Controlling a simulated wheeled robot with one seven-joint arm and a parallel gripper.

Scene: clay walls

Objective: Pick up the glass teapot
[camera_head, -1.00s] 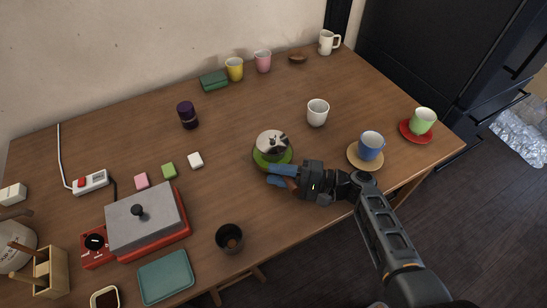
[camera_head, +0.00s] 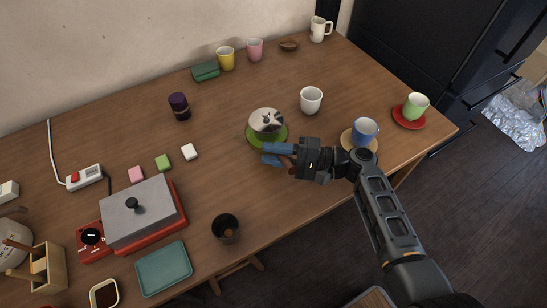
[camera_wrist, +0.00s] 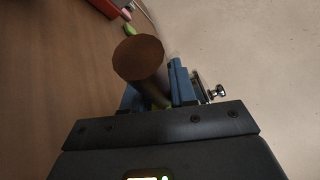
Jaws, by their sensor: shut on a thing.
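The glass teapot (camera_head: 266,121) shows in the head view near the middle of the table, with a shiny pale top and green around its lower part. I cannot tell whether the green is its contents or a dish beneath. My gripper (camera_head: 272,154) is at its near side, its blue fingers shut on the brown handle. In the wrist view the handle's round brown end (camera_wrist: 139,58) stands between the blue fingers. A small metallic knob (camera_wrist: 218,91) shows beyond the right finger. The fingers hide part of the teapot, and its clearance from the table is hard to judge.
On the wooden table (camera_head: 300,190), a white cup (camera_head: 311,100) stands behind right and a blue cup (camera_head: 364,131) on a tan saucer stands right, close to my arm. A dark cup (camera_head: 226,228) is in front. A purple jar (camera_head: 179,106) is left, with clear table between.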

